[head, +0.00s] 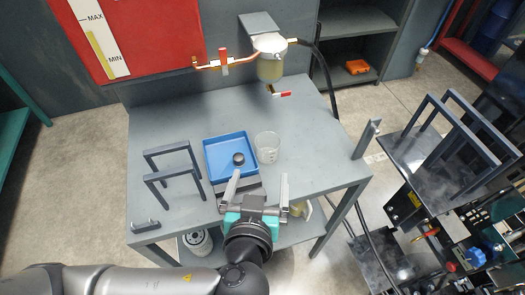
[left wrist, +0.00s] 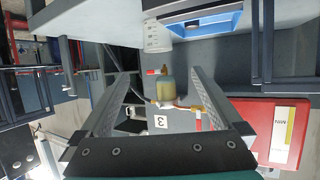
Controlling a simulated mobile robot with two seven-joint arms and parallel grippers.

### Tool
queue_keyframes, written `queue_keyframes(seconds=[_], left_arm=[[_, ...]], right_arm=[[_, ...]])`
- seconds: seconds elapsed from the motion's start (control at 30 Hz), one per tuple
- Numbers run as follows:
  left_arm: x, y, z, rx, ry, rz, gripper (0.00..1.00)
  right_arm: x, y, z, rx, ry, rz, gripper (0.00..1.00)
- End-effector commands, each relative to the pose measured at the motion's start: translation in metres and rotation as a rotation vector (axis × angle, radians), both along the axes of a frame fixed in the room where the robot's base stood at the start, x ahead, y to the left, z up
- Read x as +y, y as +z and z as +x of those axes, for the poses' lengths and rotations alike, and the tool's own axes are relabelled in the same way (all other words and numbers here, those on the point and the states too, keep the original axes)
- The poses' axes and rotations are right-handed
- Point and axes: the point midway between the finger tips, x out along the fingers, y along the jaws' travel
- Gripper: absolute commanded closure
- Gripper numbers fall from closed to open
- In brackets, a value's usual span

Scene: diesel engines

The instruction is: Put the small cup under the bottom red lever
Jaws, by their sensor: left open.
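The small clear cup (head: 267,147) stands upright on the grey table, just right of the blue tray; in the left wrist view it is at the top middle (left wrist: 157,38). The bottom red lever (head: 282,94) sits under the fuel filter bowl (head: 270,68) at the back of the table; it also shows in the left wrist view (left wrist: 151,72). My left gripper (head: 257,188) is open and empty at the table's front edge, its fingers pointing toward the tray and cup without touching the cup. My right gripper is not in view.
The blue tray (head: 219,175) holds a small dark round part (head: 238,158). A grey frame stand (head: 170,170) is at the left. An upper red lever (head: 223,62) is on the copper pipe. The tabletop between cup and filter is clear.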

Motion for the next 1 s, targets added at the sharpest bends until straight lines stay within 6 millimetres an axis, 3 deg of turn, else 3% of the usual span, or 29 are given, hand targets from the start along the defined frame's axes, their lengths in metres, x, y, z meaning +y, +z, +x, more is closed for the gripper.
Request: queue_keyframes(seconds=[0.43,0.77,1.0], left_arm=[[-0.005,-0.028,0.069,-0.003,0.002,0.005,0.0],[-0.008,-0.038,0.088,0.0,0.001,0.003,0.0],[-0.013,-0.056,0.111,-0.002,0.002,0.005,0.0]], right_arm=[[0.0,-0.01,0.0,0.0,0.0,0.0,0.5],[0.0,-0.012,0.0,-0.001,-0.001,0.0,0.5],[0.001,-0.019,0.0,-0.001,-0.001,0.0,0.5]])
